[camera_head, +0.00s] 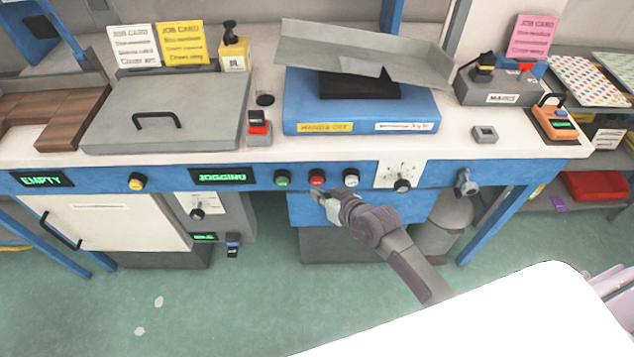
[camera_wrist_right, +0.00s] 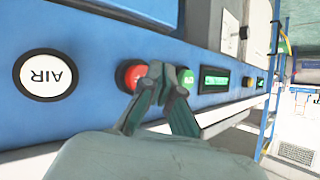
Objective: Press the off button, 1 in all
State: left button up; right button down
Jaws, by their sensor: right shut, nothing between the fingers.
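The off button appears to be the red round button (camera_head: 317,177) on the blue front panel of the bench, between a green button (camera_head: 282,178) and a white button (camera_head: 350,177). In the right wrist view the red button (camera_wrist_right: 131,76) is partly covered by my fingertips, and its label is not readable. My right gripper (camera_head: 319,195) is shut and empty, with its fingertips just below and in front of the red button. In the wrist view its tips (camera_wrist_right: 156,72) lie between the red and green buttons. I cannot tell whether they touch. My left gripper is not in view.
The white button reads AIR in the wrist view (camera_wrist_right: 45,75). A display (camera_head: 222,176) reading JOGGING and a yellow-topped knob (camera_head: 136,182) are left of the buttons. A dark selector knob (camera_head: 402,185) on a white plate is to the right.

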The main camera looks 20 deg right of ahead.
jog(key=shift+w, duration=0.1)
jog(key=shift+w+d, duration=0.15)
jog(key=shift+w, duration=0.15)
jog(key=shift+w+d, duration=0.15)
jog(key=shift+w, duration=0.4)
dwell(1.0)
jog(key=shift+s+r, duration=0.1)
jog(key=shift+s+a+p, duration=0.3)
jog(key=shift+s+p, duration=0.35)
jog(key=shift+s, duration=0.2)
